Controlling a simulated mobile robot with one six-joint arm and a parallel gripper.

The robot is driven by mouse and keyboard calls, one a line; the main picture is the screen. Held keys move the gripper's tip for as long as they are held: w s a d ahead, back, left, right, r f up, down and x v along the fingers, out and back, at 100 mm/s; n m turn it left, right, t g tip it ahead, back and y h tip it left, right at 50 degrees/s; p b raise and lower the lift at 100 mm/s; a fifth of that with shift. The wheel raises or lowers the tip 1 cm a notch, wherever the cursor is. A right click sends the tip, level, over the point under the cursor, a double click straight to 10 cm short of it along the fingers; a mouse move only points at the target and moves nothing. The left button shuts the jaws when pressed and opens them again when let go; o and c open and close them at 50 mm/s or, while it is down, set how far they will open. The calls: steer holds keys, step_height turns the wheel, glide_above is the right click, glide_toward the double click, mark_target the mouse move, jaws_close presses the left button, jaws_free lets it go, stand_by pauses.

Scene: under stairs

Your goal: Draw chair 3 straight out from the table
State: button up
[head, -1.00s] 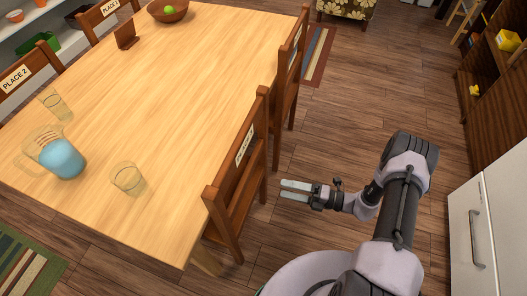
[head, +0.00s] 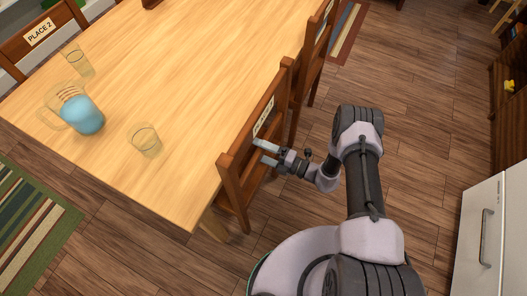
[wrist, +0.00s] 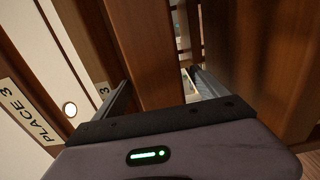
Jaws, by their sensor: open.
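Chair 3 (head: 231,188) is a brown wooden chair at the right side of the table (head: 190,90), its back towards me. Its white label, reading PLACE 3, shows at the left of the wrist view (wrist: 28,113). My gripper (head: 261,152) is open at the chair's back, just below the label. In the wrist view, a wooden bar of the back (wrist: 150,55) appears between the two spread fingers. The fingers are not closed on it, and I cannot tell whether either touches the wood. The chair's seat is mostly hidden.
Another chair (head: 309,50) stands farther along the same side. A jug of blue liquid (head: 84,116) and two glasses (head: 146,140) are on the table. A white cabinet (head: 483,235) stands at right. Wooden floor (head: 425,130) between chairs and cabinet is clear.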

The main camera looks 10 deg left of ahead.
steer(key=shift+c, duration=0.4)
jaws_close()
steer(key=shift+w+r+p, duration=0.1)
steer(key=shift+r+p, duration=1.3)
